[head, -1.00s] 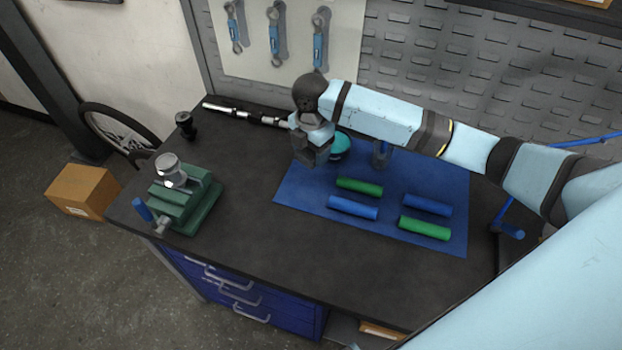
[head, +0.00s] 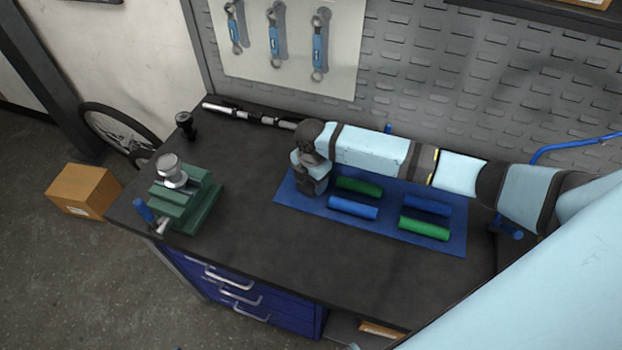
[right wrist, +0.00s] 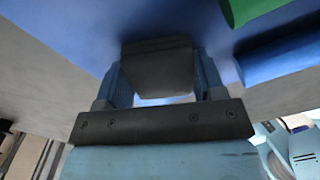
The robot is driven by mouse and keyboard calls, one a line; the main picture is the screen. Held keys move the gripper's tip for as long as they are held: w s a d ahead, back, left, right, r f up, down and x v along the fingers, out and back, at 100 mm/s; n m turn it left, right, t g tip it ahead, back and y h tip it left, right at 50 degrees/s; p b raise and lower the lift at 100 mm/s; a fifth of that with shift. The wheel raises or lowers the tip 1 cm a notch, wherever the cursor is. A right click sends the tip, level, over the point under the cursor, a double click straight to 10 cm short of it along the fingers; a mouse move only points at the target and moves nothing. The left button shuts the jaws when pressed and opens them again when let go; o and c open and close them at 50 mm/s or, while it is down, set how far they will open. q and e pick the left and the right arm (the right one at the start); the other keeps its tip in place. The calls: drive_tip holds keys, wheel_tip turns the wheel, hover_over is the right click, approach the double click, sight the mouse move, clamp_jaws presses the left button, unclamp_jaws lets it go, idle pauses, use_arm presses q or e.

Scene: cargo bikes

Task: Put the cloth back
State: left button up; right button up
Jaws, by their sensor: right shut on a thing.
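My right gripper (head: 312,186) is over the left part of a flat blue mat (head: 388,233) on the workbench. In the right wrist view its two light-blue fingers are shut on a dark grey block-shaped thing (right wrist: 158,65). I cannot tell for sure whether this thing is the cloth, or whether it touches the mat. The blue surface (right wrist: 85,25) lies just beyond it. My left gripper is not in view.
Green and blue rolls (head: 353,208) lie on the mat, close right of the gripper. A green vise (head: 185,200) stands at the bench's left end. A metal bar tool (head: 245,114) lies along the back. The bench's front middle (head: 300,250) is clear.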

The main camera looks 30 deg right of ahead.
drive_tip(key=shift+f, duration=0.1)
drive_tip(key=o, duration=0.9)
drive_tip(key=shift+r, duration=0.55)
wheel_tip(320, 180, up, 11)
